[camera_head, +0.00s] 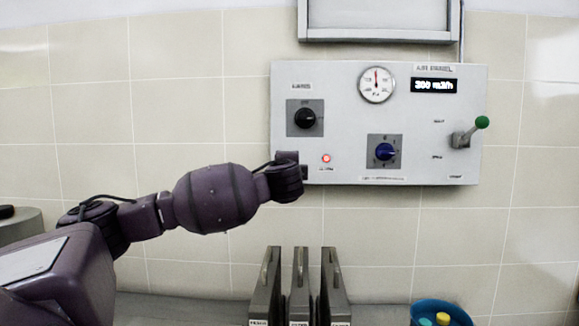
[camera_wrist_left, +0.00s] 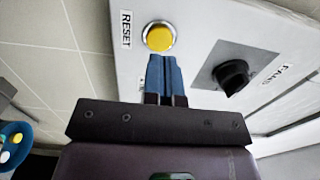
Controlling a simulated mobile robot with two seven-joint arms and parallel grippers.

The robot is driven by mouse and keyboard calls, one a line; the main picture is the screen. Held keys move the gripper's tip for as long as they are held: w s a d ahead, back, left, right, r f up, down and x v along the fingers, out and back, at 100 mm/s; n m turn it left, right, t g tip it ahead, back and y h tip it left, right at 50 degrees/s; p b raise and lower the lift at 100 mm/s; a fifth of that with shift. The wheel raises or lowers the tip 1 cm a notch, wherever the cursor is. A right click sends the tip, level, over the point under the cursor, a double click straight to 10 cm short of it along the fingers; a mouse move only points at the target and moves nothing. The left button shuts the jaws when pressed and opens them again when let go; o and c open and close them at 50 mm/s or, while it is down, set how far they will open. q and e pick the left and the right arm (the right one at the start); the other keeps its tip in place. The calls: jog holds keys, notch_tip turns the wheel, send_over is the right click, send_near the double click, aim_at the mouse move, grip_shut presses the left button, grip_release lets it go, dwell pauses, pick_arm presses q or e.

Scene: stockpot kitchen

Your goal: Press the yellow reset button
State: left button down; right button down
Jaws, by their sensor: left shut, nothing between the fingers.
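The yellow reset button (camera_wrist_left: 159,38) shows in the left wrist view, round in a pale ring, beside a RESET label (camera_wrist_left: 126,29). It sits on the grey control panel (camera_head: 345,110). My left gripper (camera_wrist_left: 163,58) is shut and empty, its blue fingertips just at the lower edge of the button in that view. Whether they touch it I cannot tell. In the head view my left arm reaches the panel's lower left corner, and its wrist (camera_head: 285,177) hides the button. My right gripper is not in view.
The panel also carries a black knob (camera_head: 305,118), a blue knob (camera_head: 385,151), a gauge (camera_head: 376,82), a lit red lamp (camera_head: 326,158) and a green-tipped lever (camera_head: 481,123). Several dark upright plates (camera_head: 299,290) stand below. A blue bin (camera_head: 440,308) is at lower right.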

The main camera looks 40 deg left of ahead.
pick_arm(q)
jog(key=shift+x, duration=1.85)
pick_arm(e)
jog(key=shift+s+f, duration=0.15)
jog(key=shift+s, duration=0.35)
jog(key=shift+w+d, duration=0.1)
pick_arm(q)
jog(key=shift+w+a+r+p, duration=0.25)
jog(key=shift+w+a+p, duration=0.2)
jog(key=shift+a, duration=0.05)
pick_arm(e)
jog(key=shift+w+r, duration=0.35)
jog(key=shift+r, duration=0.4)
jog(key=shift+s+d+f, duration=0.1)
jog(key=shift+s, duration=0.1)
